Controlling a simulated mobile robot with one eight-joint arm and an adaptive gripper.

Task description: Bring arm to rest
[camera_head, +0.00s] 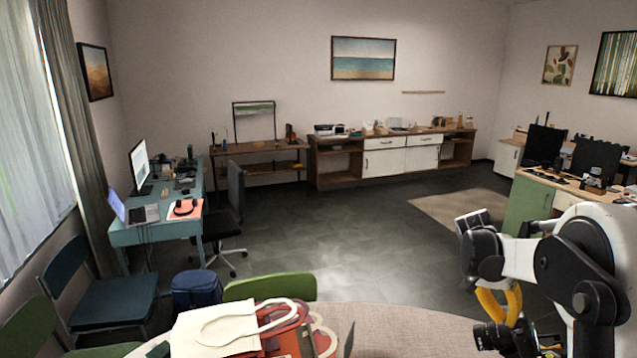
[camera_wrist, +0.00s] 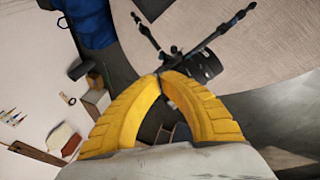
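My arm (camera_head: 560,250) reaches in from the right of the head view, bent, with its yellow gripper fingers (camera_head: 499,304) pointing down near the right edge of the round table (camera_head: 400,330). In the wrist view the yellow fingers (camera_wrist: 160,76) curve together and their tips meet, with nothing seen between them. A black camera on a small tripod (camera_wrist: 200,65) shows just beyond the fingertips, with its legs spread against the table top. It also shows at the bottom of the head view (camera_head: 492,336). I cannot tell whether the fingers touch it.
A cream bag (camera_head: 215,328) and a red bag (camera_head: 290,335) lie on the table. A green chair (camera_head: 270,287) stands behind it, beside a blue backpack (camera_head: 196,290). A green-fronted desk (camera_head: 528,205) is at the right. The middle floor is open.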

